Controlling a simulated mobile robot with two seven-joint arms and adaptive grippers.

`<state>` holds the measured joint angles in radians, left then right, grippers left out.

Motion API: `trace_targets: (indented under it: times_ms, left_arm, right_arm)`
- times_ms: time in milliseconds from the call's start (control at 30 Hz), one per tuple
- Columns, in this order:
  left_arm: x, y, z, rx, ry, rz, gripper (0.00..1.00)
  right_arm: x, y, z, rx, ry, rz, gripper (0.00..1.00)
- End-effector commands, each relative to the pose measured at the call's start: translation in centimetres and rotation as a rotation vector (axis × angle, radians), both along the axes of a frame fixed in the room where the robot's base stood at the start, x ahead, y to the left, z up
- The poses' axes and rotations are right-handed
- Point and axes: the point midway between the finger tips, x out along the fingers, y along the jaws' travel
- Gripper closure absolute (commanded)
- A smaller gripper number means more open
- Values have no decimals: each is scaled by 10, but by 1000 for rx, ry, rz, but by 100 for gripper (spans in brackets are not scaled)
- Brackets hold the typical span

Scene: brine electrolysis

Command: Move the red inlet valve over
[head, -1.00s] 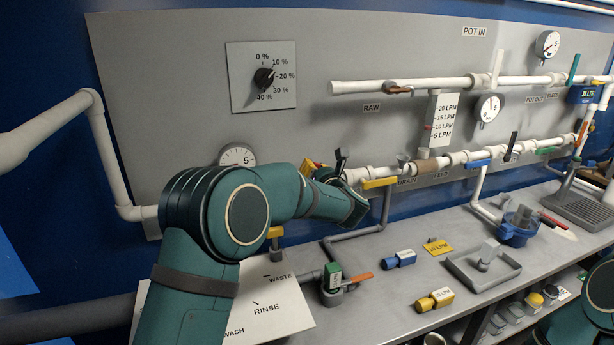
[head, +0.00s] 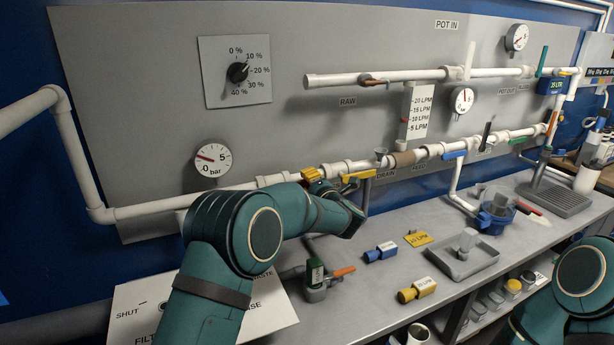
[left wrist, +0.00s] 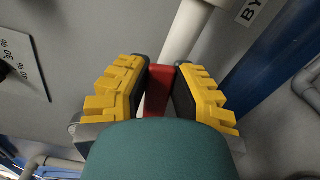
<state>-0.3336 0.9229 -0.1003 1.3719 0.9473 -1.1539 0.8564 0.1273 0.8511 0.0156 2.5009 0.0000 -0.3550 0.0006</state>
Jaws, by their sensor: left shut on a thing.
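The red inlet valve's handle (left wrist: 158,90) shows in the left wrist view as a red bar between my left gripper's (left wrist: 162,72) yellow-backed, dark-padded fingers. The left gripper is shut on it. A white pipe (left wrist: 186,30) runs up just beyond the fingertips. In the head view my left gripper (head: 312,174) is at the lower white pipe (head: 272,180), left of the yellow-handled drain valve (head: 358,176). There the red handle is hidden by the gripper and arm. My right gripper is out of view; only part of that arm shows at lower right.
A pressure gauge (head: 213,159) is on the panel left of the gripper. A green block with an orange handle (head: 342,271), blue (head: 380,253) and yellow (head: 417,290) tagged pieces and a grey tray (head: 463,257) are on the bench. Bare bench lies between them.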

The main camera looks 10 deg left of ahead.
Motion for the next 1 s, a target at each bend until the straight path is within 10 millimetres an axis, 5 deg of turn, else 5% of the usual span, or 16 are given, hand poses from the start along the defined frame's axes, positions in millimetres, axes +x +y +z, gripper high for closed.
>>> trace_targets:
  times_ms: [933,967,1000]
  left_arm:
    - [1,0,-19,169,117,2,100]
    - [1,0,-19,169,117,2,72]
    - [1,0,-19,169,117,2,58]
  right_arm:
    - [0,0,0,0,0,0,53]
    - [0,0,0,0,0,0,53]
    - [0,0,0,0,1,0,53]
